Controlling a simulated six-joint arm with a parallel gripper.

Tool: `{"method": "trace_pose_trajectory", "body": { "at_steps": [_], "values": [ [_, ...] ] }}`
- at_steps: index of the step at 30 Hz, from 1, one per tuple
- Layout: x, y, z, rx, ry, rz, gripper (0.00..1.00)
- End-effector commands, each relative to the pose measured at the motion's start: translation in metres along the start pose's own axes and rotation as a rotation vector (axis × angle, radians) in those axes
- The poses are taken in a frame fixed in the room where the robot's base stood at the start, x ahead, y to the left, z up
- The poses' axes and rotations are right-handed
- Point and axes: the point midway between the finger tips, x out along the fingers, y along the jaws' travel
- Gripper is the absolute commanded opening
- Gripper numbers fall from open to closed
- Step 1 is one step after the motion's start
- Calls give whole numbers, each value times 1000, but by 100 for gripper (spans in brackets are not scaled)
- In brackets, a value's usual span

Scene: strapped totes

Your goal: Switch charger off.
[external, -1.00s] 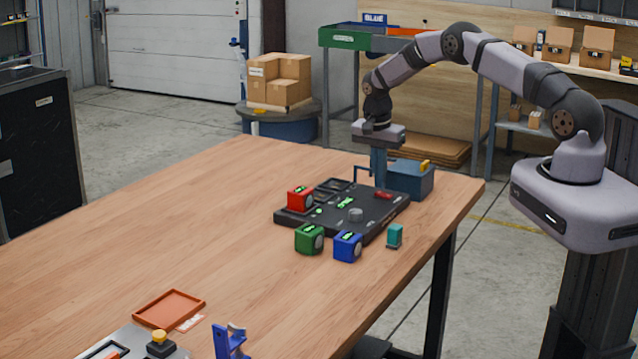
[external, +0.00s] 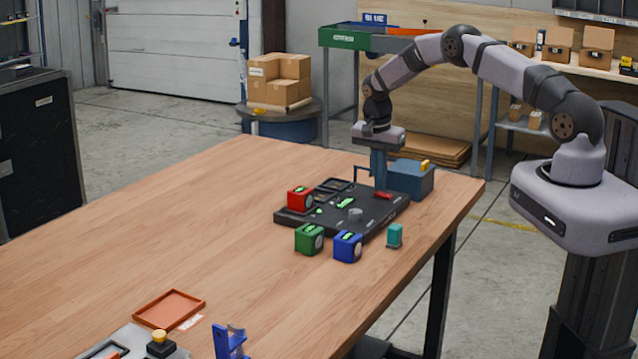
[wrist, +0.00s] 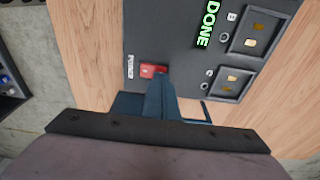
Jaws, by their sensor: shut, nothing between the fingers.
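The charger (external: 330,222) is a dark flat unit on the table's right part. In the wrist view its dark panel (wrist: 170,25) carries a red switch (wrist: 150,71) beside a "POWER" label and a green lit "DONE" display (wrist: 207,24). The red switch also shows in the external view (external: 383,195). My gripper (external: 380,185) points down at the charger's far right edge, fingers shut and empty. In the wrist view the fingertips (wrist: 160,78) are at the red switch and cover part of it. I cannot tell whether they touch it.
A red block (external: 299,198) sits on the charger. A green block (external: 309,239), a blue block (external: 347,246) and a teal piece (external: 395,236) stand in front. A blue-grey box (external: 411,180) stands close behind my gripper.

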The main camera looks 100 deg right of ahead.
Motion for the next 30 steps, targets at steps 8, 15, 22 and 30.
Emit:
{"method": "trace_pose_trajectory", "body": {
  "at_steps": [8, 15, 22, 30],
  "values": [
    [4, 0, 1, 0, 0, 0, 0],
    [8, 0, 1, 0, 0, 0, 0],
    [4, 0, 0, 0, 0, 0, 0],
    [-13, 0, -2, 0, 0, 0, 0]
  ]
}}
